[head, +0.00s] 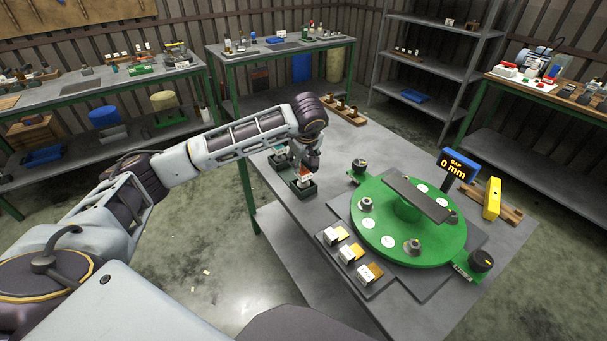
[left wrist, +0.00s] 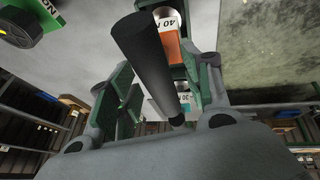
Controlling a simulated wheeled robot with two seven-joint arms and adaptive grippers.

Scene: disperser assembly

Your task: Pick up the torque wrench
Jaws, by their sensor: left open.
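A black rod-shaped handle (left wrist: 148,55), which looks like the torque wrench's, runs between the fingers of my left gripper (left wrist: 165,88) in the left wrist view. The fingers are open on either side of it, and I cannot tell whether they touch it. An orange block (left wrist: 170,45) with a white "40 N" label sits beside the handle in a dark green holder. In the head view my left gripper (head: 303,172) points down over a small dark green holder (head: 303,191) at the table's left edge. The gripper hides most of the wrench there. My right gripper is not in view.
A green round fixture (head: 385,235) with nuts and a grey bar fills the table's middle. Labelled blocks (head: 348,253) lie in front. A wooden rack (head: 343,109) is at the back.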

